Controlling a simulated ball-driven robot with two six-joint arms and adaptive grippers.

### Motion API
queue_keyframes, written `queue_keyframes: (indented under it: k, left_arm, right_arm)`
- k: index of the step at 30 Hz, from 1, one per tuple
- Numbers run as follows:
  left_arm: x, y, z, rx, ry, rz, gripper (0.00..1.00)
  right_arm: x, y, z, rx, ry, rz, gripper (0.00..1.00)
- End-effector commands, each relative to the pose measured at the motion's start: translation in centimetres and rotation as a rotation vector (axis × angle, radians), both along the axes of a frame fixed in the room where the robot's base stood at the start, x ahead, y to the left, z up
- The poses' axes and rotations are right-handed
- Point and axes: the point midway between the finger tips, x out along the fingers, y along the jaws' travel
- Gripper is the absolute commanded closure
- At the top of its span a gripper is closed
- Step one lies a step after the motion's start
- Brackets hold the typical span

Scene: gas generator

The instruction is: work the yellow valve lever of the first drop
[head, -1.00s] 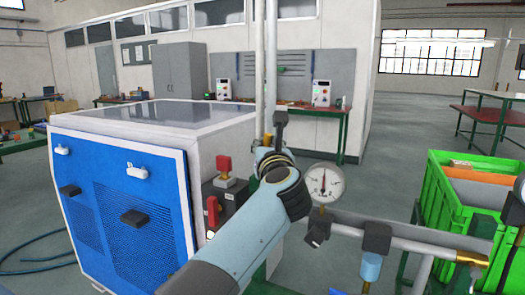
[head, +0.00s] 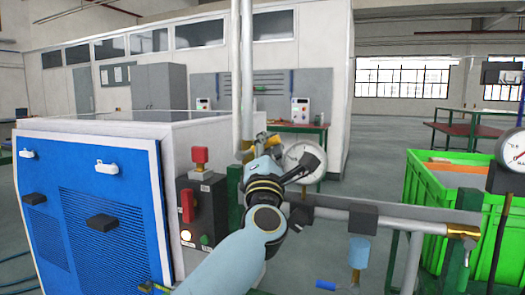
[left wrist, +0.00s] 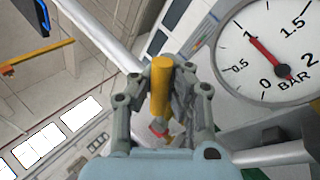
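In the left wrist view, a yellow bar, apparently the valve lever (left wrist: 161,88), stands upright between the two fingers of my left gripper (left wrist: 162,76). The fingers lie close on both sides of it; whether they touch it is unclear. The gauge (left wrist: 268,42) fills the upper right there, with its red needle near 1 bar. My right gripper is not in view.
A blue-fronted cabinet (head: 95,215) with a red-switch panel (head: 201,212) stands left. A vertical pipe (head: 243,60) rises behind my wrist. A horizontal pipe (head: 405,224) runs right, before a green crate (head: 455,205). Another gauge (head: 515,147) is at the right edge.

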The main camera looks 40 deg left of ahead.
Motion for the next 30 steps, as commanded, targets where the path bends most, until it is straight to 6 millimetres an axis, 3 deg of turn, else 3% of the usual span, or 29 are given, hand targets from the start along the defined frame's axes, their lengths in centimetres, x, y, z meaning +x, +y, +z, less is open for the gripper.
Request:
queue_keyframes:
  k: [1,12,30]
  left_arm:
    - [0.0,-0.2,-1.6,0.036,0.021,-0.003,1.0]
    - [0.1,-0.8,-3.6,0.322,0.089,-0.006,1.0]
    - [0.2,-1.0,-4.6,0.49,0.131,-0.008,1.0]
  right_arm:
    - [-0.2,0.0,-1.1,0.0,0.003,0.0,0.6]
    - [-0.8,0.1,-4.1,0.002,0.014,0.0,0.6]
    - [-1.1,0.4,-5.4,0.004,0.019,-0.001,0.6]
